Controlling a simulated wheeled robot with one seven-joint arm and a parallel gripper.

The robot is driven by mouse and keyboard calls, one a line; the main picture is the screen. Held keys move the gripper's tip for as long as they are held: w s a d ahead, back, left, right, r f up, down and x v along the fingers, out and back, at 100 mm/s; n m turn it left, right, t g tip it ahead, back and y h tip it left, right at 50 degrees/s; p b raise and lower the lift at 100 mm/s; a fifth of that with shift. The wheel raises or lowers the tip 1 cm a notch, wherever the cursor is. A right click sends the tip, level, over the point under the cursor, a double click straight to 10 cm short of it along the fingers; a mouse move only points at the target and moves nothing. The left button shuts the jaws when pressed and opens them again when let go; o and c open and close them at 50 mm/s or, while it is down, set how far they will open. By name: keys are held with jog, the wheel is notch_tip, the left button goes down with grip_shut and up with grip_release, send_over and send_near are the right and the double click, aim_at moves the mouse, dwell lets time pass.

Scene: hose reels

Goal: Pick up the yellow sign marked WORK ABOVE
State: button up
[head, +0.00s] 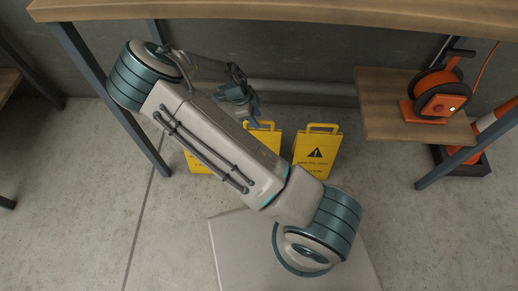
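Several yellow floor signs stand on the concrete floor under the table. The right sign (318,150) shows a black warning triangle and a handle slot on top; its small lettering is too fine to read. The middle sign (268,136) is partly hidden behind my arm. Only a piece of the left sign (196,163) shows below my arm. I cannot tell which one is marked WORK ABOVE. My gripper (252,116) is under the table, just above the top of the middle sign. Whether it touches the handle, or is open or shut, is unclear.
A wooden table top (290,10) spans the view above my arm, with dark metal legs (95,80). A lower wooden shelf (385,105) holds an orange hose reel (440,92). An orange and white cone (490,130) stands at right. A grey pipe (305,88) runs along the wall.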

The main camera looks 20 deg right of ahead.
aim_at(261, 123)
jog(key=b+x, duration=0.3)
jog(key=x, duration=0.2)
grip_shut()
dwell(1.4)
